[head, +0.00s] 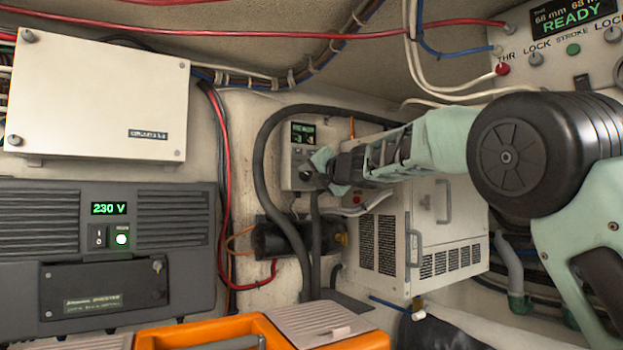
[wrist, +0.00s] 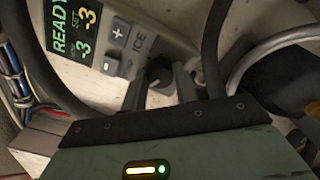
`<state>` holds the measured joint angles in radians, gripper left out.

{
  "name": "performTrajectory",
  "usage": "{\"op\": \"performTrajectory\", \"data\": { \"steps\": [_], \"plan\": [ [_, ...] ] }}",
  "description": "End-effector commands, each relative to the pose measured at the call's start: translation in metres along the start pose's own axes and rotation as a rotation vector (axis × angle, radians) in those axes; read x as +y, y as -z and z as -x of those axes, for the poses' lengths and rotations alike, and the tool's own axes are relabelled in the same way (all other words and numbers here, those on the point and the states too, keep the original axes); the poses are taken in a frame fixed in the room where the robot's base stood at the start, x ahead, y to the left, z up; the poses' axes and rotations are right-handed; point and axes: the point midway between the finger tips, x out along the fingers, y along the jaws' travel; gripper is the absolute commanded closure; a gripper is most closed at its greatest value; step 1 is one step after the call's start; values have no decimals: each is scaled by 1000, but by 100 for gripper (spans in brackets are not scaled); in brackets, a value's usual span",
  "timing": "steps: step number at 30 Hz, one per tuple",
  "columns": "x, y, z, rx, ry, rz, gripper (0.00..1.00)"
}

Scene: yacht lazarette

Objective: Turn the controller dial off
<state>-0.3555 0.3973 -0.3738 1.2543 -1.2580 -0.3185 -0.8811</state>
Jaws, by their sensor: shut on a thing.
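The controller (head: 302,137) is a small pale panel on the back wall with a lit green display. In the wrist view its display (wrist: 75,28) reads READY and SET with -3 figures, beside plus and minus buttons and the letters ICE. The dark round dial (wrist: 160,70) sits below the letters. My gripper (wrist: 160,86) has one finger on each side of the dial and is shut on it. In the head view my gripper (head: 317,170) reaches in from the right and hides most of the dial. Its pointer is not readable.
A thick dark hose (head: 262,150) loops around the controller, and a dark hose (wrist: 211,45) passes close to my gripper. A white vented box (head: 400,240) stands below my arm. An orange case (head: 215,328) is in front. A grey 230 V unit (head: 110,260) is at left.

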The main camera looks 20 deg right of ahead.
Motion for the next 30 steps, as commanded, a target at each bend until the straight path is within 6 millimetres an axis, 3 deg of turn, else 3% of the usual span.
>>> {"op": "performTrajectory", "data": {
  "steps": [18,19,21,30],
  "plan": [
    [-1,1,0,2,2,44,94],
    [-1,1,0,2,2,44,68],
    [-1,1,0,2,2,44,49],
    [0,1,1,1,1,43,49]
  ]
}}
